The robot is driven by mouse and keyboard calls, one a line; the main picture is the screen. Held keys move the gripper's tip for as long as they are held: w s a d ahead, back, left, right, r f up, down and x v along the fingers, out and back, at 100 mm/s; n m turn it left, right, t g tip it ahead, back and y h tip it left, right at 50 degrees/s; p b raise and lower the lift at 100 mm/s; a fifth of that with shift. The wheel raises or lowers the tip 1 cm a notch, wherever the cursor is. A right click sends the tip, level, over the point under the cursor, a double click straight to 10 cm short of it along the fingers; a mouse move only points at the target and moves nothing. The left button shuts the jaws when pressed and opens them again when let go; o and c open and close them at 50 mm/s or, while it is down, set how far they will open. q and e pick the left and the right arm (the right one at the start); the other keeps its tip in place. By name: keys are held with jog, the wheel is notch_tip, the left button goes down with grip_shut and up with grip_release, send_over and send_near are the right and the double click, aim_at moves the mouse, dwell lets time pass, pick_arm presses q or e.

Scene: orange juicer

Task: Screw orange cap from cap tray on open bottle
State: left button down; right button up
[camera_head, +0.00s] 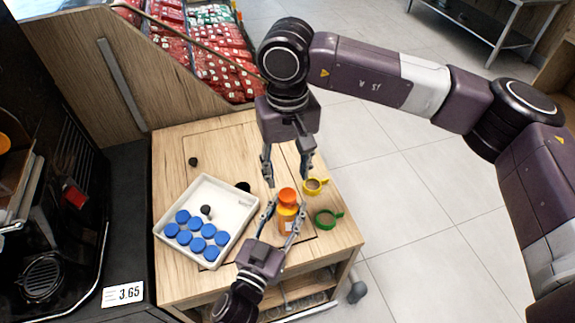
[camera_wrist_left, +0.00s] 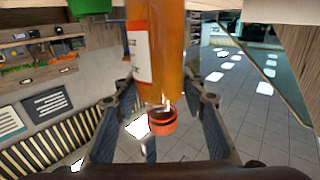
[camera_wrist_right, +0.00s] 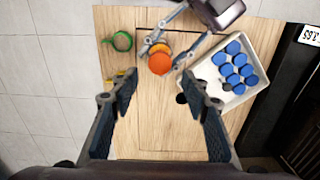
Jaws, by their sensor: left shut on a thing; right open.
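The orange bottle (camera_head: 286,220), with a white label, stands upright near the table's right front. It also shows in the left wrist view (camera_wrist_left: 170,50). An orange cap (camera_head: 288,195) sits at its mouth; I cannot tell how tightly. It shows from above in the right wrist view (camera_wrist_right: 160,64). My left gripper (camera_head: 284,211) is shut on the bottle, a finger on each side. My right gripper (camera_head: 288,177) is open and empty above the cap, fingers pointing down. The white cap tray (camera_head: 239,199) is left of the bottle and holds several blue caps (camera_head: 197,244) and a dark knob-like piece (camera_head: 206,210).
A yellow ringed cup (camera_head: 314,186) and a green one (camera_head: 327,218) stand right of the bottle. The table's back area is mostly clear.

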aim_at(288, 195)
notch_tip(288, 195, down, 7)
jog(key=shift+r, duration=0.1)
dwell(0.4)
